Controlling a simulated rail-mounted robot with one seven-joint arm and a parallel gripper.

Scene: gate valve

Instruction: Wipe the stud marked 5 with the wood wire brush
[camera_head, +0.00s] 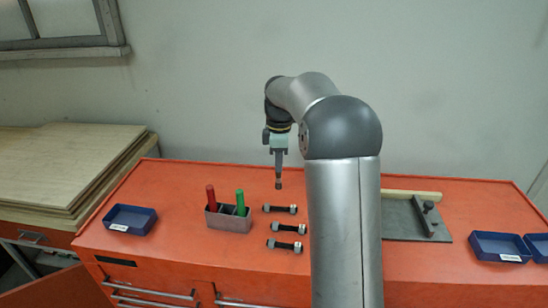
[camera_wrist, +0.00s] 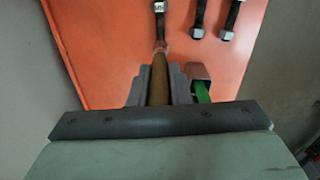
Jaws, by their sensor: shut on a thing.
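My gripper (camera_head: 279,160) points down above the back end of the stud row in the head view. In the wrist view its fingers (camera_wrist: 158,90) are shut on the brown wood handle of the wire brush (camera_wrist: 159,75). The brush's far end overlaps a dark stud (camera_wrist: 158,24) with a small white label; I cannot tell if they touch. Two other studs (camera_wrist: 199,18) (camera_wrist: 231,18) lie to its right. The head view shows three studs (camera_head: 279,209) (camera_head: 289,228) (camera_head: 284,246) lying apart on the orange bench. I cannot read their numbers for certain.
A grey holder (camera_head: 230,224) with red (camera_head: 211,198) and green (camera_head: 240,203) handles stands left of the studs. Blue trays sit at left (camera_head: 130,219) and right (camera_head: 500,247). A grey plate (camera_head: 400,222) with a dark clamp lies at right. Bench is clear between left tray and holder.

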